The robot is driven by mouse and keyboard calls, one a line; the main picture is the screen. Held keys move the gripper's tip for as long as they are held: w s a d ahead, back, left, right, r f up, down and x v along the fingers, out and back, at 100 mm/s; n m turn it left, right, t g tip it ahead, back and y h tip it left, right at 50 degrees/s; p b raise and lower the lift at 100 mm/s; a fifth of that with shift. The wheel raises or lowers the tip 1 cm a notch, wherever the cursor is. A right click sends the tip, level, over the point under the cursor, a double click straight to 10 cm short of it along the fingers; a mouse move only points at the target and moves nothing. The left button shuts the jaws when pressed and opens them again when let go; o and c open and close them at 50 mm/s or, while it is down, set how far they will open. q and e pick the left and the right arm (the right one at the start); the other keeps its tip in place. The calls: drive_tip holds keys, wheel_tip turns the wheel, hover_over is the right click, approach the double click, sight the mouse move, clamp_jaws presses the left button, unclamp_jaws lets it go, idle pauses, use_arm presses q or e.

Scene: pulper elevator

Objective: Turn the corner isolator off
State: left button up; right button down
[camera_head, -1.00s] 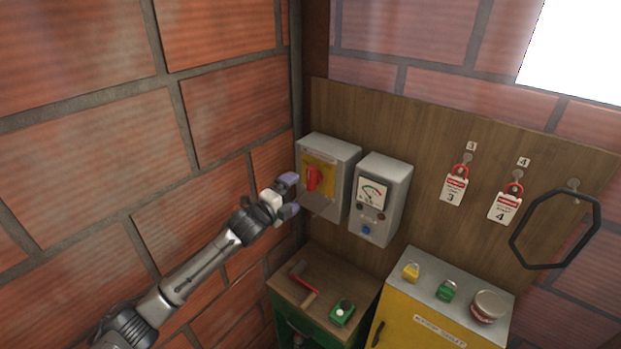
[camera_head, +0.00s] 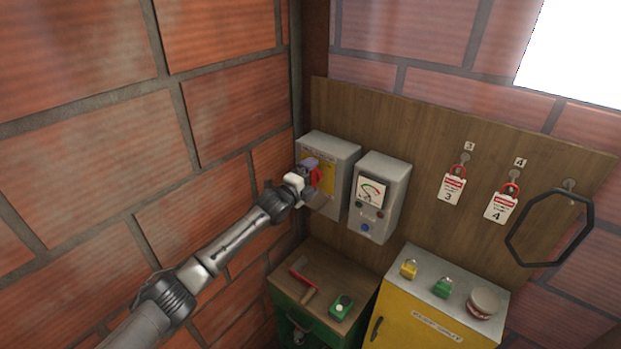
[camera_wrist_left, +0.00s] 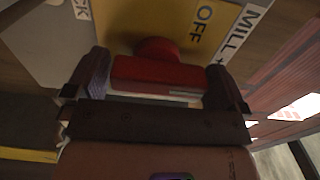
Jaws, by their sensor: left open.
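The corner isolator (camera_head: 340,158) is a grey box on the wooden board by the wall corner, with a yellow plate and a red handle (camera_head: 316,177). My left gripper (camera_head: 311,177) is at the front of the box, partly covering the handle. In the left wrist view the red handle (camera_wrist_left: 160,72) lies between the two open fingers of my left gripper (camera_wrist_left: 158,90), with a finger on each side. I cannot tell whether they touch it. The word OFF shows on the yellow plate (camera_wrist_left: 185,20) beyond the handle. My right gripper is not in view.
A grey meter box (camera_head: 380,197) hangs just right of the isolator. Below are a green cabinet (camera_head: 285,310) with a red-handled tool (camera_head: 302,284) and a yellow cabinet (camera_head: 420,322) with padlocks. Tags and a black ring (camera_head: 550,228) hang on the right. Brick wall stands close on the left.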

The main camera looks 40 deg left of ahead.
use_arm(q)
drive_tip(key=shift+c, duration=0.3)
drive_tip(key=c, duration=0.6)
drive_tip(key=n, duration=0.4)
drive_tip(key=shift+a+n, duration=0.1)
drive_tip(key=shift+n, duration=0.3)
drive_tip(key=n, duration=0.4)
drive_tip(key=shift+n+b, duration=0.3)
drive_tip(key=n, duration=0.4)
drive_tip(key=shift+a+f, duration=0.1)
drive_tip(key=shift+f, duration=0.05)
drive_tip(key=shift+n+b, duration=0.5)
drive_tip(key=shift+n, duration=1.9)
